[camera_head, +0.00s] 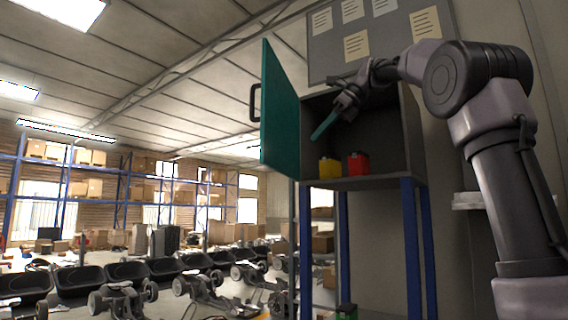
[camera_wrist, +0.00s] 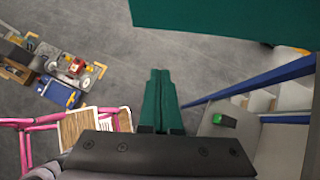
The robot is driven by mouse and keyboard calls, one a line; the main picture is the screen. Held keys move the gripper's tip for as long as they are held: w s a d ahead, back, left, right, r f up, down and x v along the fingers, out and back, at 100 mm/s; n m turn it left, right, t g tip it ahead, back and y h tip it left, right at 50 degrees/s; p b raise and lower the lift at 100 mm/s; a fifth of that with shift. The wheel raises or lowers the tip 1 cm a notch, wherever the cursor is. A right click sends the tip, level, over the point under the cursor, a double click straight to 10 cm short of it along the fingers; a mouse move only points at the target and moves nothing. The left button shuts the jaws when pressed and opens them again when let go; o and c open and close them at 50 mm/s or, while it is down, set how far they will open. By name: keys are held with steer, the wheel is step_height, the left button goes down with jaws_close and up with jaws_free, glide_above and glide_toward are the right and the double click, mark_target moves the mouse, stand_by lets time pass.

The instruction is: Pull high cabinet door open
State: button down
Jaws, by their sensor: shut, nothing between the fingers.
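The high cabinet (camera_head: 345,183) is a grey box on blue legs. Its teal door (camera_head: 280,108) stands swung wide open to the left, with a dark handle (camera_head: 254,103) on its outer face. My gripper (camera_head: 318,136) is in front of the open cabinet, right of the door's inner face and apart from the handle. In the wrist view its teal fingers (camera_wrist: 159,88) are together with nothing between them. The door also shows as a teal panel (camera_wrist: 225,18) at the top of the wrist view; whether the fingers touch it cannot be told.
A yellow container (camera_head: 329,168) and a red one (camera_head: 358,164) stand inside the cabinet. A board with paper notes (camera_head: 356,45) is on the wall behind. Blue legs (camera_head: 305,250) stand below. Chassis rows (camera_head: 120,280) fill the floor at left.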

steer(key=a+r+x, duration=0.2)
steer(key=x, duration=1)
steer(key=shift+w+a+f, duration=0.2)
steer(key=shift+w, duration=0.2)
